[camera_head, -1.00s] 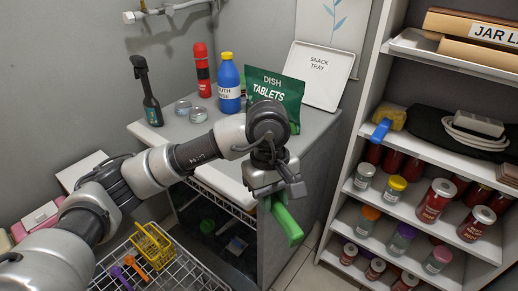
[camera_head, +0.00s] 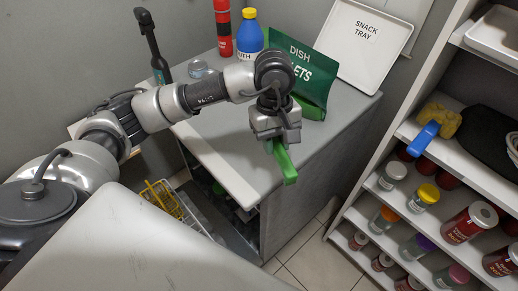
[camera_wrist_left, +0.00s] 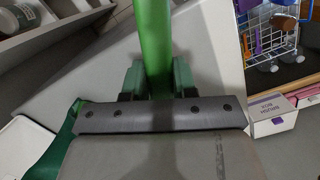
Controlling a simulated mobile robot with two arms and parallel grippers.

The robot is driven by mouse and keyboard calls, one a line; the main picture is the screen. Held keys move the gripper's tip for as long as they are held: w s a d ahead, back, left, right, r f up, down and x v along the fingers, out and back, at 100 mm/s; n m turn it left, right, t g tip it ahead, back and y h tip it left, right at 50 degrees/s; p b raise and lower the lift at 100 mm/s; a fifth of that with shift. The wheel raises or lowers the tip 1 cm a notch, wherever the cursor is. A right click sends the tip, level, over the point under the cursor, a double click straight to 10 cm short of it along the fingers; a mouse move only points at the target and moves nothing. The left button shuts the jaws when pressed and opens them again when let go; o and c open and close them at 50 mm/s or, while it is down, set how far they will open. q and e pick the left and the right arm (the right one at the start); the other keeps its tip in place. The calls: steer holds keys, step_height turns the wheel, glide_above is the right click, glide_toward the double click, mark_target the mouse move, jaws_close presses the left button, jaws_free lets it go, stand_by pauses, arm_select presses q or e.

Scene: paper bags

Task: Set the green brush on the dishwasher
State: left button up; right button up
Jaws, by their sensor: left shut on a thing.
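My left gripper (camera_head: 275,138) is shut on the green brush (camera_head: 286,165), which points downward from the jaws. In the left wrist view the brush's green shaft (camera_wrist_left: 153,40) stands between the two fingers (camera_wrist_left: 157,85). The gripper and brush are over the grey top of the dishwasher (camera_head: 225,155), near its right side. I cannot tell whether the brush touches the top. The dishwasher's front is open, with racks inside partly hidden. My right gripper is not in view.
A green dish tablets bag (camera_head: 312,75) stands close behind the gripper, with a snack tray (camera_head: 362,45) leaning behind it. Blue (camera_head: 249,38) and red (camera_head: 223,30) bottles and a dark dispenser (camera_head: 158,65) stand farther back. Shelves of jars (camera_head: 424,198) are at right. The front top is clear.

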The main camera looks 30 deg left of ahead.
arm_select(q)
glide_above(259, 166)
steer(key=f, duration=0.2)
steer(key=shift+w+a+f+p, duration=0.2)
steer(key=shift+f+p, duration=0.1)
step_height(259, 166, down, 4)
steer(key=shift+r+p, duration=0.1)
steer(key=shift+p, duration=0.35)
steer(key=shift+f, duration=0.25)
steer(key=o, duration=0.8)
steer(key=shift+o, duration=0.2)
steer(key=shift+r, duration=0.1)
